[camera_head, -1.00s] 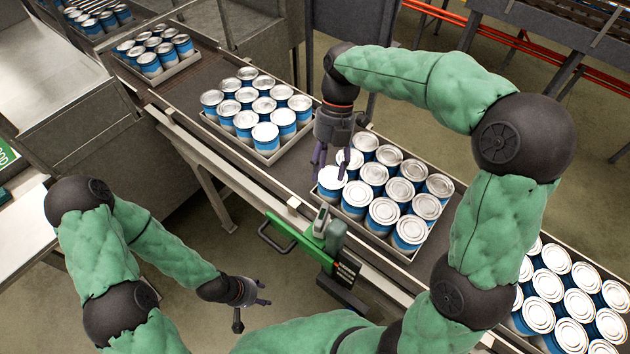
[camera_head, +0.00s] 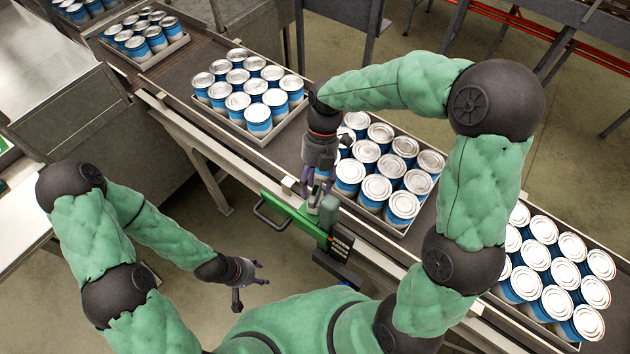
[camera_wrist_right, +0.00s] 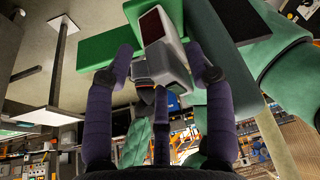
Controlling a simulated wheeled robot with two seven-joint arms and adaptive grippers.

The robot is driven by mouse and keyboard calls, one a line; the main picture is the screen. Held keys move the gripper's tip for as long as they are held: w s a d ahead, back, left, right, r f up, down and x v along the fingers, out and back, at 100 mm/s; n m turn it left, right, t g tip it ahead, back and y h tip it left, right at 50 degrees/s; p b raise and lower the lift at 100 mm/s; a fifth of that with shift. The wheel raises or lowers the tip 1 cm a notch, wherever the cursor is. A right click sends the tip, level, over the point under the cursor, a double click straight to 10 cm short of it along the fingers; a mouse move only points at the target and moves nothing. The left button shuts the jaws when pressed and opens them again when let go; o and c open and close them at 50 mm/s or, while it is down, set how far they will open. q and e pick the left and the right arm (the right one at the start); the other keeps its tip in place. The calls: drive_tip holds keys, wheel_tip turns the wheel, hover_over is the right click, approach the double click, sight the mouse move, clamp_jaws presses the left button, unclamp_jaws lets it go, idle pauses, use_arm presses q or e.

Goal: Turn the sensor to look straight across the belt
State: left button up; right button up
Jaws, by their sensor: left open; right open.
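The sensor (camera_wrist_right: 172,68) is a small light grey block with a dark red window, seen close up in the right wrist view. In the head view it sits on a green bracket (camera_head: 286,211) at the near side of the belt (camera_head: 182,78), mostly hidden by my right gripper. My right gripper (camera_head: 313,196) points down over the sensor. Its fingers are open, spread to either side of the sensor in the wrist view (camera_wrist_right: 165,72); I cannot tell whether they touch it. My left gripper (camera_head: 258,273) is open and empty, low over the floor left of the bracket.
Trays of blue and white cans stand on the belt: one (camera_head: 275,138) left of my right gripper, another (camera_head: 402,231) just right of it, more at the far left and lower right. A black handle (camera_head: 270,222) juts from the bracket. The floor near my left gripper is clear.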

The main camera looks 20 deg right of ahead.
drive_tip(key=shift+s, duration=0.1)
drive_tip(key=shift+c, duration=0.8)
clamp_jaws()
drive_tip(key=shift+d+m+t+b, duration=0.2)
drive_tip(key=shift+m+t+b, duration=0.1)
drive_tip(key=shift+m+b, duration=0.65)
drive_tip(key=shift+s+d+m+y+b, duration=0.15)
drive_tip(key=shift+m+y+b, duration=0.25)
drive_tip(key=shift+m, duration=0.55)
drive_tip(key=shift+o, duration=0.8)
unclamp_jaws()
drive_tip(key=shift+r, duration=0.1)
drive_tip(key=v, duration=1.2)
